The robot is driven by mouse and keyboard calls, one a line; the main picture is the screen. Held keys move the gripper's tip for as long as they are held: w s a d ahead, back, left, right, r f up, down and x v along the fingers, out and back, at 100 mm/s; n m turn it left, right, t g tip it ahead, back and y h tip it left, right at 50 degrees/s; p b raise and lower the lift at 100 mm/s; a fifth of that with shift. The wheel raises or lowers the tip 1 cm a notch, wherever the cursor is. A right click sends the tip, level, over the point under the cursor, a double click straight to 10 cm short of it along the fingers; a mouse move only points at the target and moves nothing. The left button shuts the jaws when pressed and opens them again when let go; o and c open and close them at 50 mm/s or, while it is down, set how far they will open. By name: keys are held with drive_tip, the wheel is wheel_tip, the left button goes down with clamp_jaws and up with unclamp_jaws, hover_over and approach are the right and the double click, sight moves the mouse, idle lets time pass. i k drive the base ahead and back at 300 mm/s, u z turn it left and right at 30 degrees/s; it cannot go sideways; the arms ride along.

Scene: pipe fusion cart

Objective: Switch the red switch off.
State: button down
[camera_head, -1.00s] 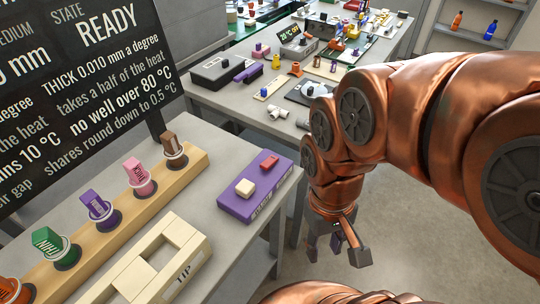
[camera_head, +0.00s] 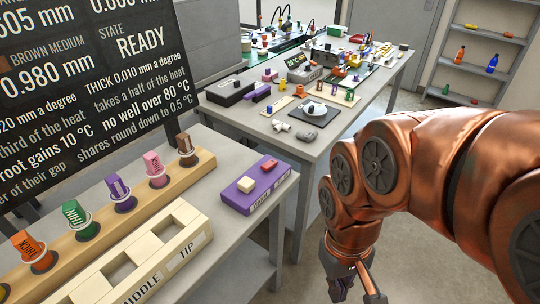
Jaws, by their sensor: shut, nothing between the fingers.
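A purple switch box (camera_head: 236,204) lies on the near grey table, close to its right edge. A small red switch (camera_head: 269,165) is on its top, beside a cream switch (camera_head: 246,184). I cannot tell from this view which way the red switch is set. My gripper (camera_head: 358,290) hangs low at the bottom right, to the right of the table and apart from the box. It is shut and empty, and the bottom edge of the picture partly cuts it off.
A wooden rack (camera_head: 147,200) of labelled coloured plugs and a cream tray (camera_head: 190,243) marked TIP and MIDDLE stand left of the box. A black display board (camera_head: 90,80) rises behind them. Another table (camera_head: 310,150) with many items stands further back. Floor shows between table and arm.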

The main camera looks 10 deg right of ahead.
sight(269, 164)
drive_tip(key=i, duration=0.55)
drive_tip(key=u, duration=1.35)
